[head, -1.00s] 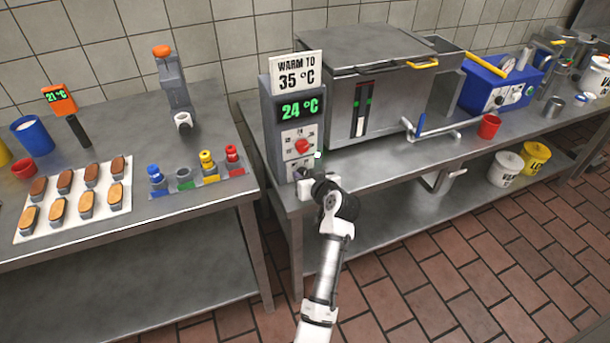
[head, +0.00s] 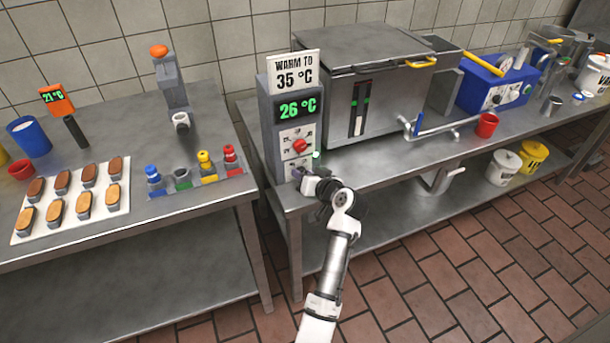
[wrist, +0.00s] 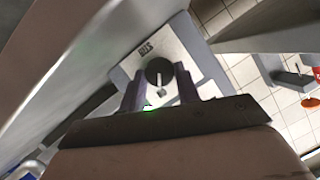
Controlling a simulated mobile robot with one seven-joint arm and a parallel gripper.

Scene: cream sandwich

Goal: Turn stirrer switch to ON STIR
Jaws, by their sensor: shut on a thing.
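The grey control box (head: 283,111) stands at the left end of the right-hand table, its display reading 26 °C. The stirrer switch, a round dark knob (wrist: 157,67) with a white pointer mark, is on a pale plate low on the box; it shows in the wrist view. The small plate lettering is too blurred to read surely. My gripper (wrist: 159,76) has one finger on each side of the knob and is shut on it. In the head view my gripper (head: 302,180) is at the lower front of the box and hides the knob.
A red knob (head: 299,146) sits just above my gripper on the same box. A sign (head: 293,70) reading "WARM TO 35 °C" tops the box. A large steel vat (head: 385,90) stands right beside it. A gap separates the left table (head: 130,250).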

